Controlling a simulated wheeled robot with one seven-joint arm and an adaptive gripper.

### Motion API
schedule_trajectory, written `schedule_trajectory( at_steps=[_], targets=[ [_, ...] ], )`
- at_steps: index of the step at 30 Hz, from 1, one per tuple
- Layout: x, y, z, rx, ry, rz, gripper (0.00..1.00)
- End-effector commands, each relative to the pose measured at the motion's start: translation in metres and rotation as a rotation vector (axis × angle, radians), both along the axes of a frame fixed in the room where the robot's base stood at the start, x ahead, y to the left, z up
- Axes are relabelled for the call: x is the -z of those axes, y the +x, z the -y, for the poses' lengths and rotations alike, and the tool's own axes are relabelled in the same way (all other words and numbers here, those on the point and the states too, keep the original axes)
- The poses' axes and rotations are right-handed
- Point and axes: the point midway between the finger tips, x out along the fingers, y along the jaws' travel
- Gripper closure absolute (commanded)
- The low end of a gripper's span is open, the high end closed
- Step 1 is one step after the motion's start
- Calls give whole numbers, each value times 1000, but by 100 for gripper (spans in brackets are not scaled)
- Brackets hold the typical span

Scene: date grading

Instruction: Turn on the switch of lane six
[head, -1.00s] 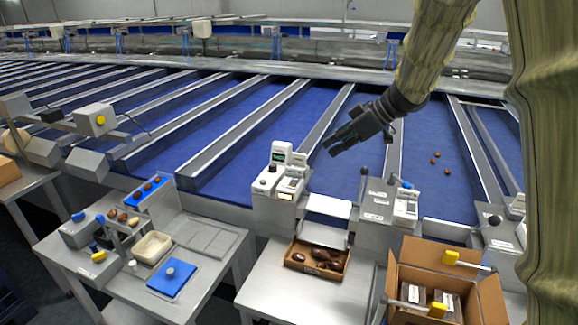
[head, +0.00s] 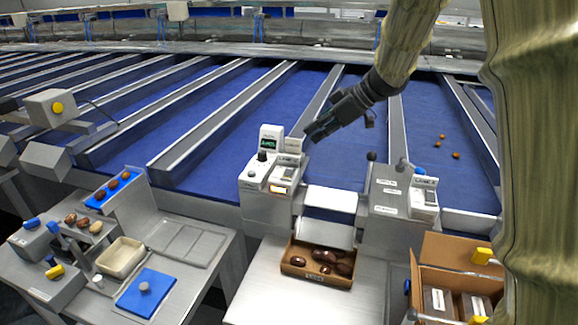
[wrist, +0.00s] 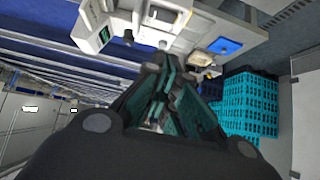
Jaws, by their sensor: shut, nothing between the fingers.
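My gripper (head: 312,132) is shut and empty, above the lane end just right of a grey control unit (head: 266,208). This unit has a small lit display (head: 270,139), a dark knob (head: 262,156) and an orange-lit part (head: 281,189). I cannot read a lane number on either unit. Contact is not visible.
A cardboard tray of dates (head: 318,280) sits on the steel table below. An open carton (head: 459,255) stands at the right. A left bench holds a blue pad (head: 146,292) and a beige bowl (head: 121,255). Teal crates (wrist: 250,102) show in the wrist view.

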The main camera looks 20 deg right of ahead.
Motion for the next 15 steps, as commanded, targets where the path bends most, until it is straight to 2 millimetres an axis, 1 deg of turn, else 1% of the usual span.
schedule_trajectory(
  at_steps=[10,15],
  targets=[
    [1,0,0,1,0,-1,100],
    [10,6,-8,2,2,-1,100]
  ],
)
